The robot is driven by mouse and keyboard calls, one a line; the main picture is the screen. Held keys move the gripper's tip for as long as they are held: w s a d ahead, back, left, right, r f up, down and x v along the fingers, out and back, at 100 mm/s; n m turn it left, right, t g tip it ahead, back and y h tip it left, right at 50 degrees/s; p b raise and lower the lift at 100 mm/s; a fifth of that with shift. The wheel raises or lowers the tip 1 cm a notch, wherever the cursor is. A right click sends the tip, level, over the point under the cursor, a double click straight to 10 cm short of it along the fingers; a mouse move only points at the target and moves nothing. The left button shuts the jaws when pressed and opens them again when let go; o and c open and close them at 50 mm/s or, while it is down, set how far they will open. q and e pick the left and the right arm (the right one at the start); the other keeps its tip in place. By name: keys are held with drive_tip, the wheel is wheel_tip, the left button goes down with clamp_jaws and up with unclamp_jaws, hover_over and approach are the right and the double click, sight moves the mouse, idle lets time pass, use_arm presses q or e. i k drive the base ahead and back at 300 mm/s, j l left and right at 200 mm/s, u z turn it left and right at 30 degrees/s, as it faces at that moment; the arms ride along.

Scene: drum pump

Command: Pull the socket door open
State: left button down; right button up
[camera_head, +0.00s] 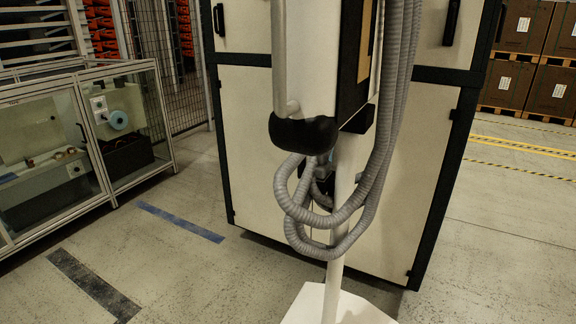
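A tall white housing (310,60) with a black rounded lower end (303,134) stands in the centre of the head view, cut off by the top edge. A pale vertical bar (279,60) runs down its left side, and a dark side with a tan panel (365,40) shows on its right. I cannot tell which part is the socket door or whether it is open or closed. Neither of my grippers shows in this view.
Grey corrugated hoses (372,180) loop beside a white pole (340,240) on a white base (335,305). A pale, black-framed cabinet (255,150) stands behind. A glazed workstation (80,150) is at left, brown boxes (525,85) at far right. Floor is clear on both sides.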

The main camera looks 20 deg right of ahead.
sight(246, 91)
drive_tip(key=i+j+z, duration=0.15)
drive_tip(key=i+j, duration=0.35)
drive_tip(key=i+j+z, duration=0.15)
drive_tip(key=i+j, duration=0.35)
drive_tip(key=i+j+z, duration=0.15)
drive_tip(key=i+j, duration=0.3)
drive_tip(key=j, duration=0.25)
